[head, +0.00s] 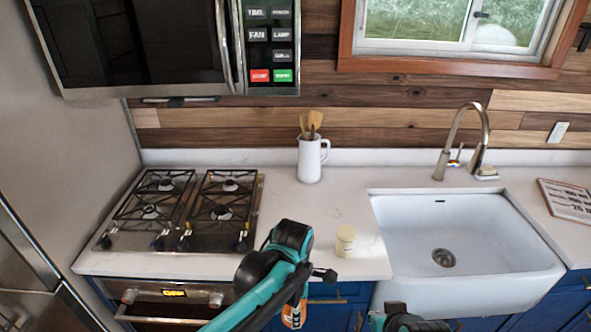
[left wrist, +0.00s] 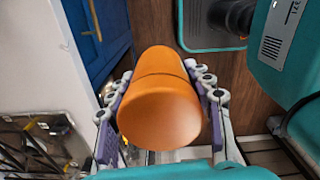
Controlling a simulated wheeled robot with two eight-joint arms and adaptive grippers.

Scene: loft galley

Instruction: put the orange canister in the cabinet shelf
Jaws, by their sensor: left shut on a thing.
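The orange canister (left wrist: 160,85) fills the middle of the left wrist view, with one round end facing the camera. My left gripper (left wrist: 160,115) is shut on it, with a finger pressed against each side. Blue cabinet fronts (head: 338,299) show under the counter, and a blue cabinet door with a handle (left wrist: 94,38) shows in the left wrist view. I cannot make out an open shelf. My right gripper is out of view.
A gas stove (head: 180,212) stands on the counter (head: 285,212) at left, under a microwave (head: 150,45). A white jug with utensils (head: 309,160) and a small cream jar (head: 345,240) stand on the counter. A white sink (head: 455,230) with a tap (head: 464,135) is at right.

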